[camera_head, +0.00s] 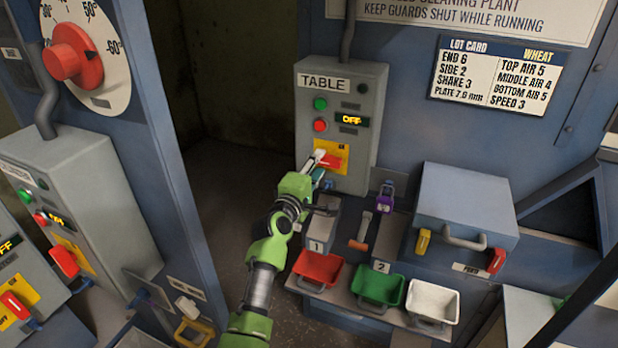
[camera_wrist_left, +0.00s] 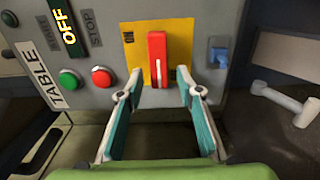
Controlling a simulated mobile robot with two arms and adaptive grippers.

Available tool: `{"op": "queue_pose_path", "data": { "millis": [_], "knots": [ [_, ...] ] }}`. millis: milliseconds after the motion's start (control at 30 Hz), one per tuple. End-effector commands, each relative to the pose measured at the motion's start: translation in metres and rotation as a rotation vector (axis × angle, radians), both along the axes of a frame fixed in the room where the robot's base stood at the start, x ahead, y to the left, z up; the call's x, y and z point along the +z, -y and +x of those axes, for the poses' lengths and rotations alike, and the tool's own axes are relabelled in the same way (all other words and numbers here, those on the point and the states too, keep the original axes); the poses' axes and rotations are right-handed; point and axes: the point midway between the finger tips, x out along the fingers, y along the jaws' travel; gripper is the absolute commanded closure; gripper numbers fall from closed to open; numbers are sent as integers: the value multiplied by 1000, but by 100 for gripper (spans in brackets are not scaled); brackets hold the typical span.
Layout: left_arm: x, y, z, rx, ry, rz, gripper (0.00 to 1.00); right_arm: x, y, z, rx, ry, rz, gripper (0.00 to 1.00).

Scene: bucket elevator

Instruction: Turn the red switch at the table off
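The grey TABLE box (camera_head: 340,95) is on the blue machine wall, with a green and a red button and a display reading OFF. The red switch (camera_head: 332,162) on its yellow plate lies roughly sideways in the head view. In the left wrist view the red switch (camera_wrist_left: 157,58) points along the picture's height, with a white line on its near end. My left gripper (camera_head: 319,167) is open in front of the switch. In the left wrist view its two teal-padded fingers (camera_wrist_left: 158,88) stand either side of the switch's near end, with gaps visible. My right gripper is not in view.
A blue padlock-like piece (camera_wrist_left: 218,55) is beside the switch plate. Below the box are red (camera_head: 318,268), green (camera_head: 378,286) and white (camera_head: 433,302) trays. A blue pillar (camera_head: 165,130) and more switch boxes (camera_head: 85,200) stand at the left.

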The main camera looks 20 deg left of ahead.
Motion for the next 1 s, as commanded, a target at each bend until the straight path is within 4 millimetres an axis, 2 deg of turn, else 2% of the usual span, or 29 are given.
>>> {"op": "queue_pose_path", "data": {
  "millis": [400, 600, 733, 1000],
  "knots": [
    [-2, -3, -73, 1, -2, 0, 67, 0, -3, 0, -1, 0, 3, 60],
    [-1, -4, -101, 1, -2, -1, 67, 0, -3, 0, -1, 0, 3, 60],
    [-1, -4, -110, 0, -2, -2, 67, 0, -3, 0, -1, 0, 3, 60],
    [-1, -4, -112, 0, -2, -2, 67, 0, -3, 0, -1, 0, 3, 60]
  ]
}}
